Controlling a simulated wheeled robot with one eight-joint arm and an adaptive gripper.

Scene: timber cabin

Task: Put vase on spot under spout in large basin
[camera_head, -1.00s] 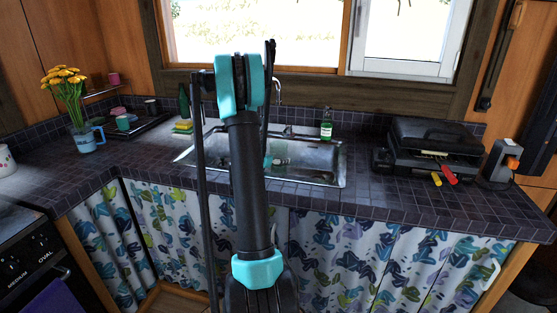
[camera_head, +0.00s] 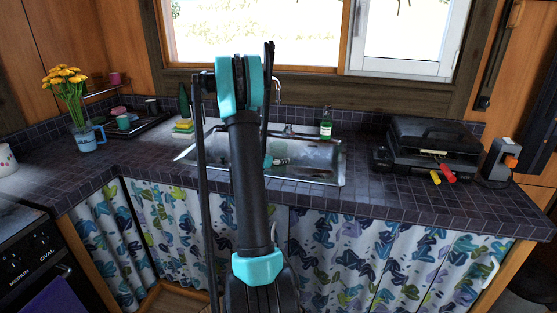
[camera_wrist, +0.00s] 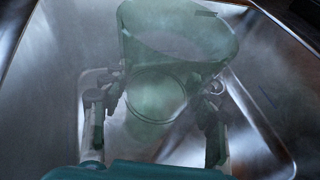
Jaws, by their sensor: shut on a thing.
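The vase is a translucent green vessel (camera_wrist: 178,42) with a wide round rim, seen in the wrist view. My gripper (camera_wrist: 160,93) has one finger on each side of it and is shut on it. The vase is over or in the metal sink; I cannot tell whether its bottom touches the metal. The large basin (camera_head: 318,158) shows to the right of my arm. A thin spout (camera_head: 278,90) rises behind the sink, partly hidden by my arm.
A green soap bottle (camera_head: 326,124) stands behind the sink. A black grill (camera_head: 430,145) with red and yellow handles sits to the right. A blue mug of yellow flowers (camera_head: 86,138) and a dark tray (camera_head: 150,122) with cups are left. The counter's front strip is clear.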

